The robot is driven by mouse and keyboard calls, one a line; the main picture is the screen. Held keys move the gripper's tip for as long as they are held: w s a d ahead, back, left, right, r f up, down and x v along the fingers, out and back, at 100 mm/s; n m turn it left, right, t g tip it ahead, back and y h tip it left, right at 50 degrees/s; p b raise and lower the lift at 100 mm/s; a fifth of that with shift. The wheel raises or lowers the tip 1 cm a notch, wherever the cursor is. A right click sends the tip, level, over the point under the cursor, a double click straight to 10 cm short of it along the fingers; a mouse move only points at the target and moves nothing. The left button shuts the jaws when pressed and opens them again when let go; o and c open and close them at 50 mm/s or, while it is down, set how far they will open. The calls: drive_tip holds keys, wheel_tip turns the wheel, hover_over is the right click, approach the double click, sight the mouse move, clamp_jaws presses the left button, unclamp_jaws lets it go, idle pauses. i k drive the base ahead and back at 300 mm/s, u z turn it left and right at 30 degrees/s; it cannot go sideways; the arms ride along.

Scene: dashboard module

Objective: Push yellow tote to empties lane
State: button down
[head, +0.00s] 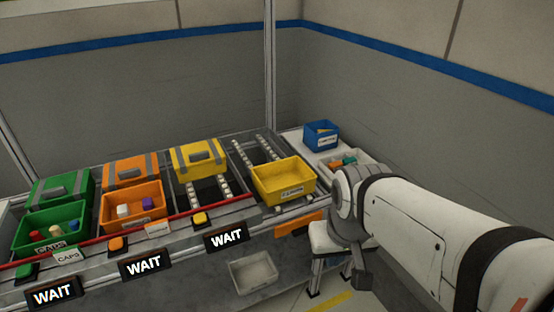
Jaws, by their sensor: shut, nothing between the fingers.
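The open yellow tote (284,182) stands upright at the front end of the rightmost roller lane (258,148). It has a small label on its front that I cannot read, and it looks empty. The lane behind it is bare. No sign clearly marks which lane is for empties. My gripper (362,281) is the small dark end pointing down below my wrist, to the right of the tote and apart from it. It is shut and empty, though its fingertips are hard to make out.
A lidded yellow box (197,157) stands on the lane to the left. Green (50,228) and orange (132,207) totes hold small items. A blue bin (320,134) and white tray (372,165) stand right of the lanes. WAIT signs (226,237) line the front.

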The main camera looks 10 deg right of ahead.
sight(278, 182)
drive_tip(key=z, duration=0.05)
drive_tip(key=i, duration=1)
drive_tip(key=u, duration=0.05)
